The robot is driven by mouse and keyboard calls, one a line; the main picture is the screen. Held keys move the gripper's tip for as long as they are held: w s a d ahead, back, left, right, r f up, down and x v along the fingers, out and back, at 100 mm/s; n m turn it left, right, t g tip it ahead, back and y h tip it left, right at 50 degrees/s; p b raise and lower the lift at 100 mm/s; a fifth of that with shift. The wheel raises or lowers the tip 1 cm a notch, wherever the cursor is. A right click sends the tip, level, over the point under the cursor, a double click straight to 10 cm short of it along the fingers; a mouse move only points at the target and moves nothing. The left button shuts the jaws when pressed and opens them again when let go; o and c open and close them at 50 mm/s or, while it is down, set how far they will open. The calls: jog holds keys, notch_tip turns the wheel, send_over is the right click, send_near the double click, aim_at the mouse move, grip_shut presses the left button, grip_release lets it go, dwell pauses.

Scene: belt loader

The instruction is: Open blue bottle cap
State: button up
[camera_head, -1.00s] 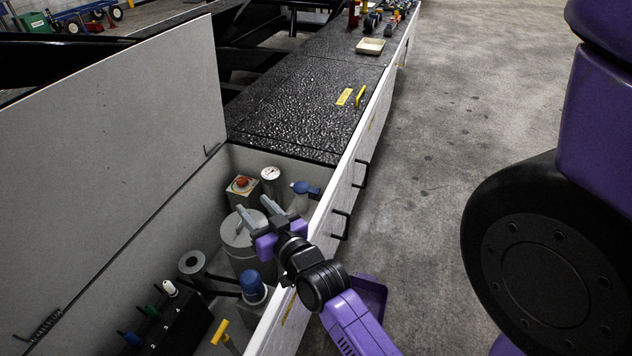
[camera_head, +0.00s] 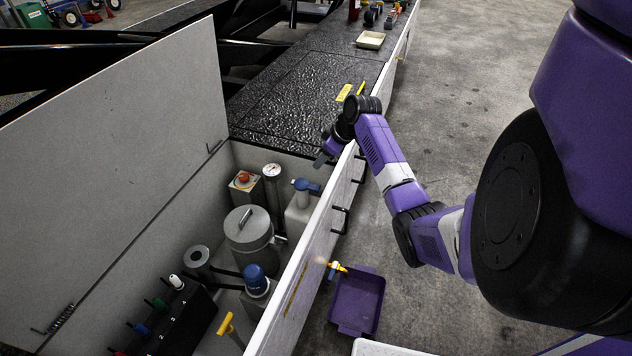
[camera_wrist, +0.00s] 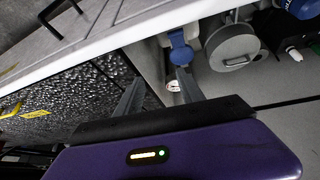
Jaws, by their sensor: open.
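A pale bottle (camera_head: 299,217) with a blue cap (camera_head: 306,186) stands in the open compartment, close to its white outer wall. The blue cap also shows in the wrist view (camera_wrist: 180,48), just beyond the fingertips. A second blue, dome-shaped cap (camera_head: 255,278) sits nearer the front of the compartment. My gripper (camera_head: 322,160) is above the compartment's far right corner, beyond the bottle, and partly hidden by my wrist. In the wrist view my gripper (camera_wrist: 160,85) has its fingers apart with nothing held between them. I see no contact with the cap.
A grey lidded canister (camera_head: 249,236), a gauge (camera_head: 272,172) and a red button box (camera_head: 243,183) crowd the compartment. The raised lid (camera_head: 115,165) stands on the left. The white outer wall (camera_head: 312,245) runs along the right. Black textured deck (camera_head: 300,95) lies beyond.

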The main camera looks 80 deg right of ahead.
aim_at(314, 187)
jog(key=shift+n+g+y, duration=0.4)
jog(key=shift+n+y, duration=0.4)
jog(key=shift+y, duration=0.1)
jog(key=shift+w+a+f, duration=0.25)
jog(key=shift+a+f, duration=0.25)
jog(key=shift+f, duration=1)
jog(key=shift+w+a+f, duration=0.3)
jog(key=shift+a+f, duration=0.25)
jog(key=shift+f, duration=0.95)
jog(key=shift+w+a+f, duration=0.25)
jog(key=shift+a+f, duration=0.25)
jog(key=shift+f, duration=1)
jog(key=c, duration=1)
